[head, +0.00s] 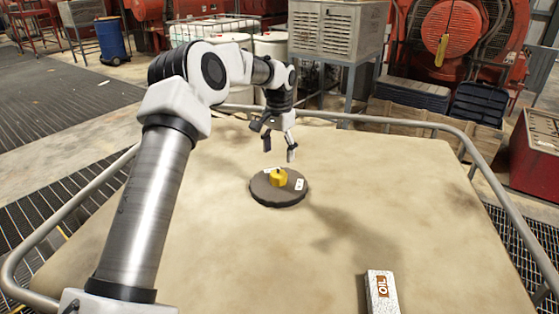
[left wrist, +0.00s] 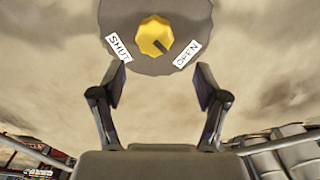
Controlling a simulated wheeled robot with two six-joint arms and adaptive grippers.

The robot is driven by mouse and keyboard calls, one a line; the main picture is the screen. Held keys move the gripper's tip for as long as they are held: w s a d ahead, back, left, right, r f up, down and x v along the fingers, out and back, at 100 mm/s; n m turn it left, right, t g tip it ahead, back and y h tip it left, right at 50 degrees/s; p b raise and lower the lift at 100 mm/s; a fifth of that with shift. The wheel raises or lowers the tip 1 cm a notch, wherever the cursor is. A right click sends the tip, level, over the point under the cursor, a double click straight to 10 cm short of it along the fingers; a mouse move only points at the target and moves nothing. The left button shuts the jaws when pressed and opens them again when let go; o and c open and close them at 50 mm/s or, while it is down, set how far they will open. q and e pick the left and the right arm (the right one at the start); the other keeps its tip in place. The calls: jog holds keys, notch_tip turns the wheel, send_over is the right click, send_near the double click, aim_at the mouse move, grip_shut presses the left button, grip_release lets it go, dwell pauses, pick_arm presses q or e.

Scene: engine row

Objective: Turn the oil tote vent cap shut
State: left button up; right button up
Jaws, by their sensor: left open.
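The yellow vent cap (head: 279,178) sits in the middle of a dark round disc (head: 262,195) on top of the beige tote (head: 220,245). In the left wrist view the cap (left wrist: 153,34) carries a dark pointer mark aimed down and right, between the SHUT label (left wrist: 118,48) and the OPEN label (left wrist: 187,55), closer to OPEN. My left gripper (head: 279,148) is open and empty, pointing down above the disc's far side, apart from the cap. In the wrist view its fingers (left wrist: 161,80) stand apart below the cap. My right gripper is not in view.
A grey tube rail (head: 400,126) runs around the tote's top. A white block marked OIL (head: 382,292) lies at the near edge. A metal cabinet (head: 337,30) and red machinery (head: 470,40) stand behind. The tote top around the disc is clear.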

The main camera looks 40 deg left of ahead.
aim_at(278, 174)
pick_arm(q)
jog(key=f, duration=0.1)
jog(key=s+d+f+p, duration=0.1)
jog(key=f+p, duration=0.1)
jog(key=shift+s+d, duration=0.3)
jog(key=shift+s, duration=0.1)
jog(key=f, duration=0.1)
jog(key=w+f, duration=0.1)
jog(key=a+f, duration=0.1)
jog(key=f, duration=0.1)
jog(key=shift+w+a+p, duration=0.1)
jog(key=shift+w+p, duration=0.05)
jog(key=shift+p, duration=0.15)
jog(key=shift+r, duration=0.1)
jog(key=shift+s+d+r, duration=0.15)
jog(key=shift+s+d, duration=0.15)
jog(key=c, duration=0.4)
jog(key=shift+s+r, duration=0.1)
jog(key=c, duration=0.6)
jog(key=shift+c, duration=0.8)
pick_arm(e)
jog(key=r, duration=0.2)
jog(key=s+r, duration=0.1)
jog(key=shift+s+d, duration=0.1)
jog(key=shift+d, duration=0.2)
